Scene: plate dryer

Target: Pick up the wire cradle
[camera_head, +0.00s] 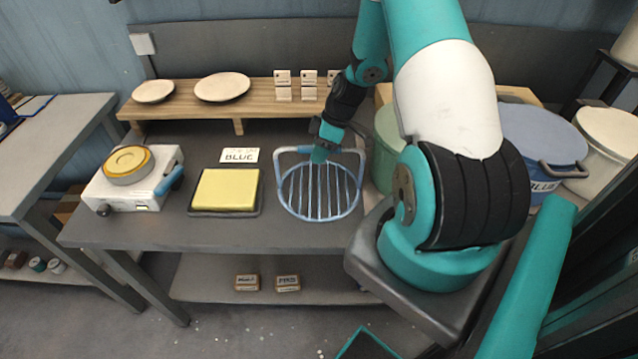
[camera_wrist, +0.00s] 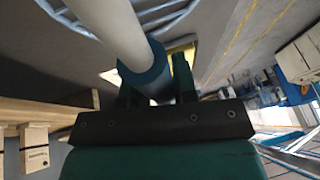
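The wire cradle (camera_head: 318,203) is a round, light blue-grey wire basket with parallel bars and a raised handle. It is on the grey bench, right of the yellow pad, in the head view. My gripper (camera_head: 320,152) is at the middle of the cradle's handle. In the wrist view a thick pale bar with a blue grip (camera_wrist: 148,72) runs between the dark fingers of my gripper (camera_wrist: 157,88). The grip is close to both fingers, but I cannot tell whether they press on it. Part of the ring (camera_wrist: 165,12) shows at the top of the wrist view.
The yellow pad (camera_head: 226,189) in a dark tray and a white device (camera_head: 133,185) stand left of the cradle. A wooden shelf (camera_head: 190,112) with plates is behind. A green pot (camera_head: 388,145) stands close on the right, with a blue pot (camera_head: 540,140) beyond my arm.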

